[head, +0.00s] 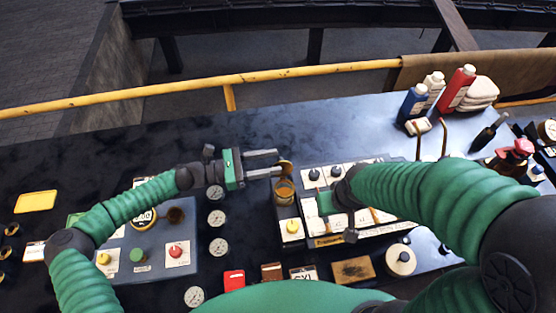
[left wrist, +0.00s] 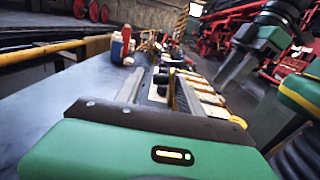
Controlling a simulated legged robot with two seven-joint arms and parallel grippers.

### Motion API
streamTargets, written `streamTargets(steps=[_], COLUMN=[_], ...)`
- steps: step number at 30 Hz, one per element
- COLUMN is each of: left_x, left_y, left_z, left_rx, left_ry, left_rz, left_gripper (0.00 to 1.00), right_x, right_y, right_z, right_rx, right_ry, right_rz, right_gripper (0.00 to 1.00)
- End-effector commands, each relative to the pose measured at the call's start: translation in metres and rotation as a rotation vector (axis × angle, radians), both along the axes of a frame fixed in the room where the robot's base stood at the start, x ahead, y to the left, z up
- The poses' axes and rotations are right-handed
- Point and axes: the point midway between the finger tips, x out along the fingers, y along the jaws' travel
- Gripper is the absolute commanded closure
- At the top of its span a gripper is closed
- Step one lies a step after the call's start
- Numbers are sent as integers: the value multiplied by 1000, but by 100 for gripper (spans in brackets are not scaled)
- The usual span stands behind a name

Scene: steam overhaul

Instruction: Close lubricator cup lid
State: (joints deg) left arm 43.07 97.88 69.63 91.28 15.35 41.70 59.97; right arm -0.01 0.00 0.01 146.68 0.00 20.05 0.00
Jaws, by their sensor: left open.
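The lubricator cup (head: 285,194) is a brass-coloured cup at the left end of the labelled valve panel in the head view. Its round brass lid (head: 286,167) stands raised above the cup's rim. My left gripper (head: 279,162) is open, its two grey fingers pointing right, with the tips close to the lid. I cannot tell whether they touch it. In the left wrist view a thin brass edge (left wrist: 172,90) shows between the fingers, probably the lid. My right gripper (head: 325,203) is low over the panel beside the cup; its fingers are mostly hidden in the head view.
A grey-blue control box (head: 150,258) with coloured knobs sits under my left arm. Gauges (head: 216,192) lie between it and the panel. Bottles (head: 457,88) stand at the back right. A yellow rail (head: 180,91) runs behind the table. The dark tabletop at the back left is clear.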

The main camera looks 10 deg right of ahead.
Motion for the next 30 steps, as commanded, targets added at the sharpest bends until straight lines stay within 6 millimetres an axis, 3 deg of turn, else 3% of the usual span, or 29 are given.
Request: streamTargets(steps=[5, 14, 24, 30], left_x=[-1, 1, 2, 3], left_y=[-24, -25, -24, -24], left_z=[0, 0, 0, 0], left_rx=[2, 1, 2, 3], left_ry=[-3, -2, -3, -4], left_rz=[-1, 1, 3, 5], left_gripper=[56, 57, 100, 100], right_x=[0, 0, 0, 0], right_y=[0, 0, 0, 0], right_z=[-3, -3, -3, -3], right_rx=[0, 0, 0, 0], right_ry=[0, 0, 0, 0], right_rz=[0, 0, 0, 0], right_gripper=[64, 64, 64, 64])
